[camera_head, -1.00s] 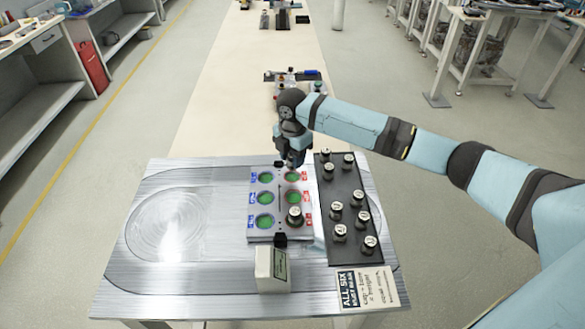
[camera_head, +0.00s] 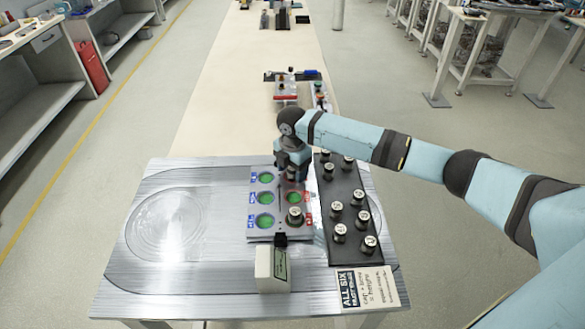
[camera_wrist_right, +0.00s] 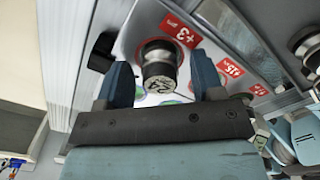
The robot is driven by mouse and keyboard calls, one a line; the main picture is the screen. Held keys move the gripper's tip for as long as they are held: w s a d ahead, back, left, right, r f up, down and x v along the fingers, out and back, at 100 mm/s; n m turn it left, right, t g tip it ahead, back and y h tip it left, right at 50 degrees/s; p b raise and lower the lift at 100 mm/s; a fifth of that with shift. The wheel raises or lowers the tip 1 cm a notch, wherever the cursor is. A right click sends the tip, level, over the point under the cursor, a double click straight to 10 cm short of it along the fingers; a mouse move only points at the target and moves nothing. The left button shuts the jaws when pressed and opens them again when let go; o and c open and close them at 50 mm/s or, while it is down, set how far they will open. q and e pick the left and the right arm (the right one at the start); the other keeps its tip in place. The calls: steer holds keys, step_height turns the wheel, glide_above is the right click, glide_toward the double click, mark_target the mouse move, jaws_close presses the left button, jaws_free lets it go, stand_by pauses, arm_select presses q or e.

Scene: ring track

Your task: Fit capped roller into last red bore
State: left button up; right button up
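The fixture block (camera_head: 279,205) has blue-labelled bores on its left and red-labelled bores on its right. My right gripper (camera_head: 293,177) is low over the far right bore and hides it in the head view. In the wrist view the right gripper (camera_wrist_right: 163,75) is open. Its blue fingers stand on either side of a capped roller (camera_wrist_right: 160,68), with a small gap on each side. This roller stands at the bore beside the red "+3" label (camera_wrist_right: 180,30). The middle right bore (camera_head: 293,197) shows green, and a roller (camera_head: 295,215) sits in the near right bore. My left gripper is not in view.
A dark tray (camera_head: 328,235) with several capped rollers stands right of the block. A white box (camera_head: 265,272) and a sign card (camera_head: 368,289) are in front. The metal table (camera_head: 170,275) is clear on the left. Black clamps sit at the block's ends.

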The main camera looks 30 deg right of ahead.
step_height(320, 180, up, 12)
steer(key=shift+r, duration=0.2)
stand_by(0.4)
stand_by(0.5)
